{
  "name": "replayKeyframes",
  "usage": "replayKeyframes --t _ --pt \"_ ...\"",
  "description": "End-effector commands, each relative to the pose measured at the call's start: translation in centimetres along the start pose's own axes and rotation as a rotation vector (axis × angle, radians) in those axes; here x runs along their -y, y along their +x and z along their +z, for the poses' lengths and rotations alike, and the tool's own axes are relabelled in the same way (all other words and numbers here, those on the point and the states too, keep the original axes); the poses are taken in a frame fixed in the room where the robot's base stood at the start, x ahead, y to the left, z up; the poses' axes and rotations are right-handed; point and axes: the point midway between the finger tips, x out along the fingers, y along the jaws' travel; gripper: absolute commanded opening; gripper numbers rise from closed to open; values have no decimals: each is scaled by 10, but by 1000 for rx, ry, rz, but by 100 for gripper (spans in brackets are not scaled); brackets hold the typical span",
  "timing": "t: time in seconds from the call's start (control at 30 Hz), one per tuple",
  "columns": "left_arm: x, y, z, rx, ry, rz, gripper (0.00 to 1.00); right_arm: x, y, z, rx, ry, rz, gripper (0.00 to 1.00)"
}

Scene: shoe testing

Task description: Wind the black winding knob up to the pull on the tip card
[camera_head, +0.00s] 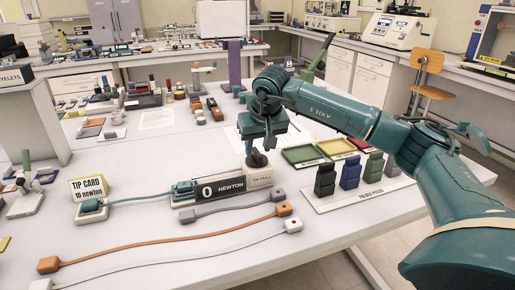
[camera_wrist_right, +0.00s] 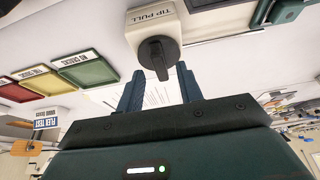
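The black winding knob (camera_head: 257,159) sits on the cream block labelled TIP PULL (camera_head: 262,178), beside a black display (camera_head: 222,189) reading 0 NEWTON. The yellow tip card (camera_head: 88,187) at the left reads 10 newton. My right gripper (camera_head: 266,142) is just above the knob, pointing down. In the right wrist view, the knob (camera_wrist_right: 157,54) has a narrow grip whose end lies at the tips of my open right fingers (camera_wrist_right: 160,76); gaps show on both sides. A teal cord (camera_head: 140,198) runs from a clamp by the card to the display unit. My left gripper is out of view.
Orange (camera_head: 180,240) and white (camera_head: 190,257) cords lie across the front table. Green (camera_head: 302,154), yellow (camera_head: 336,147) and red trays stand right of the knob, with several dark, blue and green blocks (camera_head: 325,180) in front of them.

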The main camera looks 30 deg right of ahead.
Motion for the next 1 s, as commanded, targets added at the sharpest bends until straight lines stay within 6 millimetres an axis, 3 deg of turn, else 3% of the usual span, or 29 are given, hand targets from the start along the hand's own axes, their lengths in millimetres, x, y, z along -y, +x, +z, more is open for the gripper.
replayKeyframes --t 0.2,0.47,0.9,1.0 --pt "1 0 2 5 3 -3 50 0 16 0 0 0 0 36" --pt "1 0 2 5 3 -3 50 0 17 0 -1 0 -1 36" --pt "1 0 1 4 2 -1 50 0 17 0 -1 0 -1 2" --pt "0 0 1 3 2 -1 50 0 17 0 -1 0 -1 0"
